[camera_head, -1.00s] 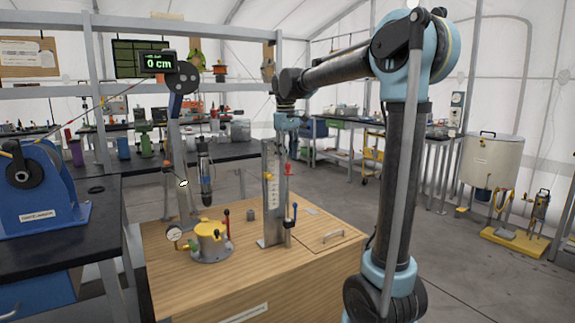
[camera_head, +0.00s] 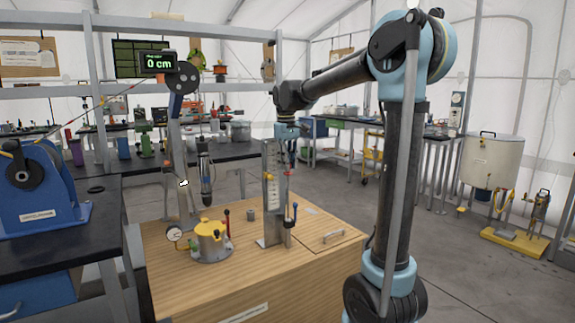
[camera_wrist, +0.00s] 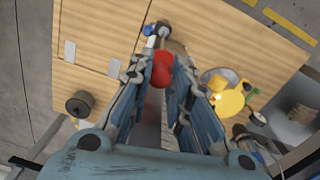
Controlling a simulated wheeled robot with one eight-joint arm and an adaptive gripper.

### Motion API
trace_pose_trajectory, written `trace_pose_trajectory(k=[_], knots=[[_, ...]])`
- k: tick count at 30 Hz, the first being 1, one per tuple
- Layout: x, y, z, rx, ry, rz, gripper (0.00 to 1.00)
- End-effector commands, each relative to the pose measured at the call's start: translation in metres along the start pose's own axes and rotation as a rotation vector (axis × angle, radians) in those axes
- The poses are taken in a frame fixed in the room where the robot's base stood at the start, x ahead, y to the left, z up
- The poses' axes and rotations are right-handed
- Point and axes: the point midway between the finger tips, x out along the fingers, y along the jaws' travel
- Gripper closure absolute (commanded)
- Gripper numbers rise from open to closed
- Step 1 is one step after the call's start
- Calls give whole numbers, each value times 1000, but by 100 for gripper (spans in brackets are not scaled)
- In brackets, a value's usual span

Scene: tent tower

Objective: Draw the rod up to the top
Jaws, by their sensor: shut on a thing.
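A grey upright stand (camera_head: 272,215) with a pale scale plate rises from the wooden bench top. A slim rod stands along its right side, topped by a red knob (camera_head: 289,172). My gripper (camera_head: 290,160) points straight down over the rod. In the wrist view the red knob (camera_wrist: 163,68) sits between the two fingertips of my gripper (camera_wrist: 166,75), which are closed on it. The knob and the fingers hide most of the rod in the wrist view. A yellow marker (camera_head: 265,191) shows on the stand.
A blue-tipped lever (camera_head: 295,206) stands close to the rod's foot. A yellow-lidded pot (camera_head: 210,236) with a dial gauge (camera_head: 174,233) is to the left on the wooden bench (camera_head: 262,285). A display (camera_head: 158,63) reads 0 cm.

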Motion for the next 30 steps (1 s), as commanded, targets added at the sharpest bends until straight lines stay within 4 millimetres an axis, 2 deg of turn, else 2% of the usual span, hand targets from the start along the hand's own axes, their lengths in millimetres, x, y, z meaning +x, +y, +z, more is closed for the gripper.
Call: trace_pose_trajectory(k=[5,12,18,22,30], knots=[[-13,2,-1,1,0,1,100],[-59,4,-1,1,1,2,100],[-87,5,-1,1,1,2,100],[-94,5,-1,1,2,3,100],[-95,6,-1,1,3,3,100]])
